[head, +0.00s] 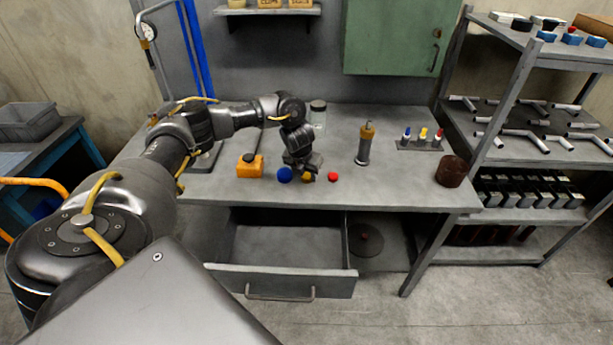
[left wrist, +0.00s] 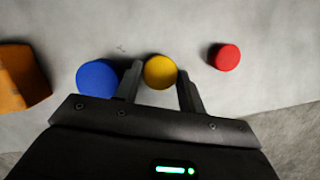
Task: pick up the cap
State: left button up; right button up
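Three round caps lie in a row near the front edge of the workbench (head: 400,190): a blue cap (head: 284,175), a yellow cap (head: 307,177) and a red cap (head: 333,176). My left gripper (head: 301,172) points down over the yellow cap and partly hides it. In the left wrist view the gripper's fingers (left wrist: 160,82) are apart, with the yellow cap (left wrist: 160,71) between and just beyond their tips. The blue cap (left wrist: 97,79) is close beside the left finger. The red cap (left wrist: 224,57) is clear to the right. My right gripper is not in view.
An orange block-like item (head: 250,166) stands left of the blue cap. A brown-topped cylinder (head: 365,145), a marker-like set (head: 420,143) and a dark brown cup (head: 451,171) stand to the right. An open drawer (head: 283,281) juts out below the bench front.

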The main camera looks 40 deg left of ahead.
pick_arm(q)
jog(key=c, duration=0.5)
jog(key=shift+o, duration=0.2)
jog(key=shift+r, duration=0.55)
jog(key=b+v, duration=0.1)
jog(key=v, duration=0.3)
jog(key=shift+s+r, duration=0.1)
jog(key=shift+s, duration=0.05)
jog(key=s+d+r+p, duration=0.4)
jog(key=s+r, duration=0.4)
jog(key=s, duration=0.4)
